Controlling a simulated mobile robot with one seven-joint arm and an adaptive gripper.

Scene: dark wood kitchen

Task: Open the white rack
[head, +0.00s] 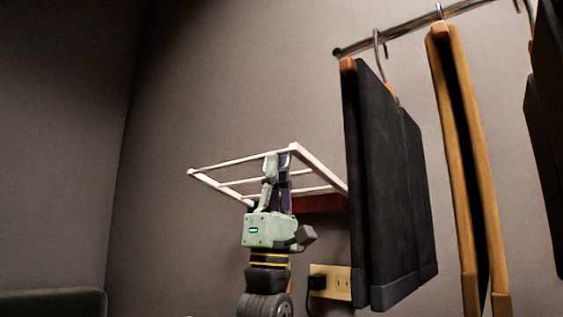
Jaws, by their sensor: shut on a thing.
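The white rack (230,161) is a frame of thin white bars on the wall, left of the hanging clothes, in the head view. It sticks out from the wall roughly level. My gripper (279,160) points up from below at the rack's front bar, near its right front corner. Its fingers are shut on the rack there. The exact contact is partly hidden by the fingers, and the rack's right rear part is hidden behind the dark garment.
A dark garment (390,180) and wooden hangers (465,150) hang from a metal rail (420,22) on the right, close to the rack. A dark red block (320,203) sits below the rack, above a wall outlet (342,283). Bare wall lies to the left.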

